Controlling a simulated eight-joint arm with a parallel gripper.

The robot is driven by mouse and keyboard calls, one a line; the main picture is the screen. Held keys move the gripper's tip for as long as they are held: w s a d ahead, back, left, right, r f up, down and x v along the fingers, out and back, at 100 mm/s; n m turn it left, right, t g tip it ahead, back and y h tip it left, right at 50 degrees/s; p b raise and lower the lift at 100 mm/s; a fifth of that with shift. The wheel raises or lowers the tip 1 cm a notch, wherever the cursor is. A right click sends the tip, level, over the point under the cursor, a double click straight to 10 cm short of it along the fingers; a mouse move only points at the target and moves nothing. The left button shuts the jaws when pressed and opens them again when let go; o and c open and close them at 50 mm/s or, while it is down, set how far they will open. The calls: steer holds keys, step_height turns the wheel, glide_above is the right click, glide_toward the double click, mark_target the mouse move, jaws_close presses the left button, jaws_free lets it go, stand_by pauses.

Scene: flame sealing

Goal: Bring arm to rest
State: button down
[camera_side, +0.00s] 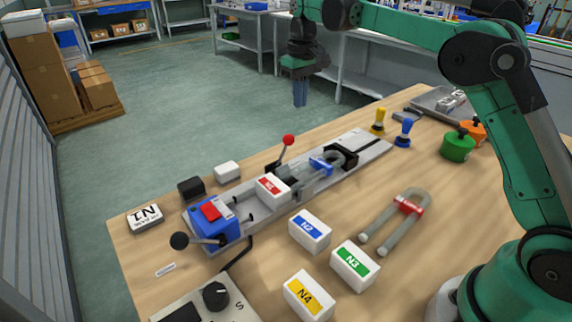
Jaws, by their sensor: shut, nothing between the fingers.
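My gripper (300,92) hangs from my green arm at the top middle, fingers pointing down, beyond the far edge of the wooden table. Its fingers are together and hold nothing. It is well clear of everything on the table. Below it on the table stands a long metal fixture (372,152) with a blue block (207,222) at its near end and a red-knobbed lever (287,142).
White blocks N2 (309,231), N3 (355,265) and N4 (309,297) stand before the fixture. Yellow (379,121) and blue (403,133) handled tools and a green pot (458,146) stand farther right. Space around my gripper is free.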

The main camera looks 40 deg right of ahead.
steer(key=s+a+r+t, duration=0.1)
steer(key=s+a+t, duration=0.1)
steer(key=s, duration=0.4)
steer(key=s+a+r+t, duration=0.2)
steer(key=s+a+t, duration=0.1)
steer(key=s, duration=0.4)
steer(key=s+a+f+t, duration=0.1)
steer(key=s+f, duration=0.4)
steer(key=s, duration=0.1)
steer(key=shift+t, duration=0.4)
steer(key=shift+a, duration=0.1)
